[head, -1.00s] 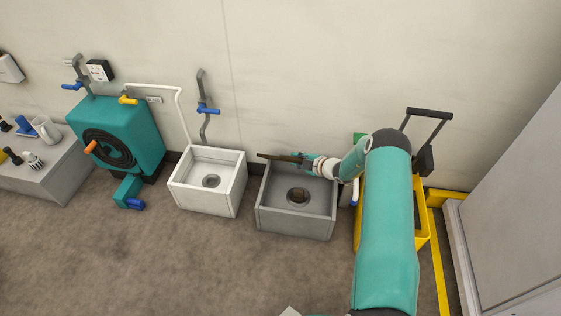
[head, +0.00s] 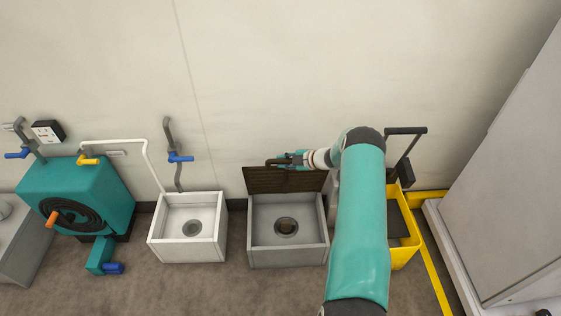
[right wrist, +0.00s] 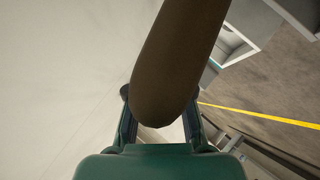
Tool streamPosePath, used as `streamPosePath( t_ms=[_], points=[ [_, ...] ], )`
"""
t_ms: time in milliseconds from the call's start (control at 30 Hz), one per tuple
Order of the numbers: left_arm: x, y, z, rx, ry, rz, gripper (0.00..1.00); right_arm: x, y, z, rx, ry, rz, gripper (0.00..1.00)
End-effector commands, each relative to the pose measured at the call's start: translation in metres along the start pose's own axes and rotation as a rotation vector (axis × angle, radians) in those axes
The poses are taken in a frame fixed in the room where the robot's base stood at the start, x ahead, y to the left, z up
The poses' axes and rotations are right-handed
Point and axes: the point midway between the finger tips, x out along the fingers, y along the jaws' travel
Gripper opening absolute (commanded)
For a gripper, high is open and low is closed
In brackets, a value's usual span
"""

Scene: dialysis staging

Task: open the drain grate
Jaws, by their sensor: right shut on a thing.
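The drain grate (head: 260,181) is a brown slatted panel, raised at the back edge of the grey drain basin (head: 258,230). It stands steeply tilted toward the wall, and the basin below is uncovered. A round drain hole (head: 286,227) shows in its floor. My right gripper (head: 283,161) is at the grate's upper edge, shut on its dark handle. In the right wrist view a large brown rounded piece (right wrist: 180,60), seemingly this handle, lies between the fingers and hides much of the view. My left gripper is not in view.
A white basin (head: 157,240) stands left of the grey one, with a blue-handled tap (head: 180,158) above. A teal hose-reel unit (head: 110,190) is further left. A yellow cart (head: 406,250) stands close on the right, beside a tall grey cabinet (head: 500,190). The wall is close behind.

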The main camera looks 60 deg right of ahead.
Motion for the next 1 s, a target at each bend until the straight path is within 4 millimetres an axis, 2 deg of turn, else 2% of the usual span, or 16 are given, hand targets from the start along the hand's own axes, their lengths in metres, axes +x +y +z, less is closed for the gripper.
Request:
streamPosePath(
  t_ms=[33, 200, 233, 300, 800, 1000],
  points=[
    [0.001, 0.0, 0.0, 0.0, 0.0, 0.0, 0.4, 0.004, -0.008, 0.001, 0.007, -0.001, -0.012, 0.0],
    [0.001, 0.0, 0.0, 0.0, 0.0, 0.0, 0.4, 0.004, -0.009, 0.001, 0.006, -0.001, -0.013, 0.0],
    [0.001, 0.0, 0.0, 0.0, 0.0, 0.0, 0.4, 0.004, -0.009, 0.001, 0.006, -0.001, -0.013, 0.24],
    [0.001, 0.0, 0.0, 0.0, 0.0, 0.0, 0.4, 0.004, -0.009, 0.001, 0.006, -0.001, -0.013, 0.35],
    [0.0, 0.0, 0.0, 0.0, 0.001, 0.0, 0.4, 0.001, -0.005, 0.001, 0.003, -0.003, -0.006, 0.37],
    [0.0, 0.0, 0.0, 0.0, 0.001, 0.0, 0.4, -0.017, -0.003, 0.002, 0.002, -0.004, -0.005, 0.37]
  ],
)
